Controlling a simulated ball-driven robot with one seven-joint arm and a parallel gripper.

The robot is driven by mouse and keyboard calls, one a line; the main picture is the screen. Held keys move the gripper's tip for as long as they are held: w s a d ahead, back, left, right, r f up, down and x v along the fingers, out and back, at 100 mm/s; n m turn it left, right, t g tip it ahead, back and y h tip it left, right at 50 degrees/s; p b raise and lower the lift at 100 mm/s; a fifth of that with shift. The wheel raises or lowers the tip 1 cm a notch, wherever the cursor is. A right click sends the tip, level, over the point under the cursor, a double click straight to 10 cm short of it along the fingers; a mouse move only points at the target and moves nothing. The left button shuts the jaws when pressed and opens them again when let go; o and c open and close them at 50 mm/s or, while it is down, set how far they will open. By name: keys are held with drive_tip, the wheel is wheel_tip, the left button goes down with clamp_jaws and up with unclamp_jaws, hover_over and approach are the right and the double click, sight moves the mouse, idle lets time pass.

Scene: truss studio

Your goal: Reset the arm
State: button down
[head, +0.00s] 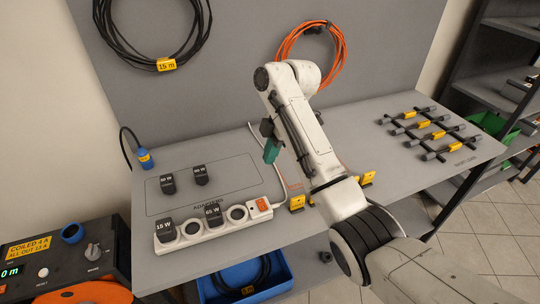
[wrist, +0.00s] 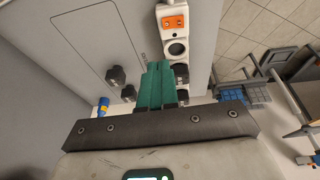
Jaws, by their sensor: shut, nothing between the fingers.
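My arm rises from the lower right of the head view and bends over the grey bench. My gripper (head: 270,151) has green fingers and hangs above the bench, apart from it. In the wrist view the green fingers (wrist: 159,66) lie side by side, closed, with nothing between them. Beyond them shows the white power strip (wrist: 176,30) with its orange switch. In the head view the power strip (head: 190,240) runs along the front of the bench, with adapters marked 15 W (head: 166,230) and 65 W (head: 213,215) on it.
Two dark adapters (head: 167,183) (head: 200,175) stand in the outlined area behind the strip. A blue connector (head: 145,158) stands at the bench's left. An orange cable coil (head: 284,42) hangs on the back panel. Dark bars with yellow tags (head: 420,124) lie at the right. A blue bin (head: 280,272) sits below.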

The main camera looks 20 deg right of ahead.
drive_tip(key=s+f+m, duration=0.9)
drive_tip(key=s+f, duration=1)
drive_tip(key=s+d+f+m+h, duration=0.1)
drive_tip(key=s+d+m, duration=0.2)
drive_tip(key=s, duration=0.9)
drive_tip(key=s+d+m+h+b, duration=0.1)
drive_tip(key=s+d+m+h, duration=0.1)
drive_tip(key=s+m, duration=0.4)
drive_tip(key=s+d, duration=0.1)
drive_tip(key=s, duration=0.4)
drive_tip(key=shift+s+d+f+m+t+h, duration=0.3)
drive_tip(key=shift+s+f+m, duration=0.05)
drive_tip(key=shift+s+m, duration=0.05)
drive_tip(key=c, duration=1.8)
unclamp_jaws()
